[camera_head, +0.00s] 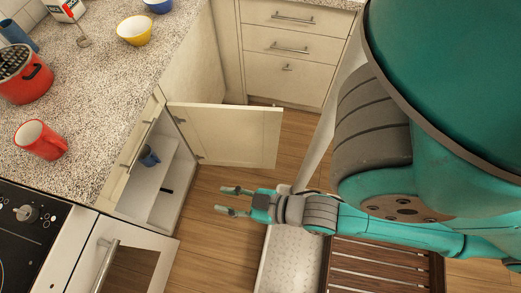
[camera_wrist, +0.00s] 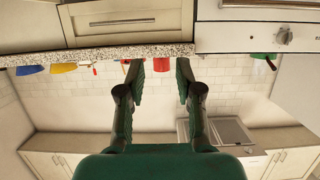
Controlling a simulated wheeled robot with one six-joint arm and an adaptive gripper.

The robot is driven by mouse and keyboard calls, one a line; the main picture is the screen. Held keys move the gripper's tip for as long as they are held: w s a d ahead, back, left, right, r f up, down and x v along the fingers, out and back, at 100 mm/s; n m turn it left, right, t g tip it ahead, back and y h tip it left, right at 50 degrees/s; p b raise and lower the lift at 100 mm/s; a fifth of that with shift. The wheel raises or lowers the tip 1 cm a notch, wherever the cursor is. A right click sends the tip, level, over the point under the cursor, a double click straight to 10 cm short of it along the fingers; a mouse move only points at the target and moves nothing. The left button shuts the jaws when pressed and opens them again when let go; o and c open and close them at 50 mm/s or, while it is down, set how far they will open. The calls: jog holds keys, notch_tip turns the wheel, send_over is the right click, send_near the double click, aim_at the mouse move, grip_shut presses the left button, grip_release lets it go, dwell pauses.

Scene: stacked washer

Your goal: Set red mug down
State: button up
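The red mug (camera_head: 40,140) stands on the speckled counter (camera_head: 75,165) at the left of the head view, close to the counter's front edge by the stove. My gripper (camera_head: 235,201) is well to the right of the mug, out over the floor in front of the open cabinet. Its two fingers are apart with nothing between them. In the wrist view my gripper (camera_wrist: 158,75) also shows open, and the scene appears upside down. A red object (camera_wrist: 162,65) on the counter shows beyond the fingers; I cannot tell whether it is the mug or the pot.
An open cabinet door (camera_head: 230,135) juts out from under the counter, near my gripper. A blue cup (camera_head: 149,156) is inside the cabinet. A red pot (camera_head: 26,76), a yellow bowl (camera_head: 134,31) and a blue bowl (camera_head: 158,5) stand on the counter. The stove (camera_head: 35,235) is at lower left.

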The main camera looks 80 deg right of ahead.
jog(key=v, duration=0.9)
jog(key=shift+f, duration=0.15)
jog(key=shift+s, duration=0.15)
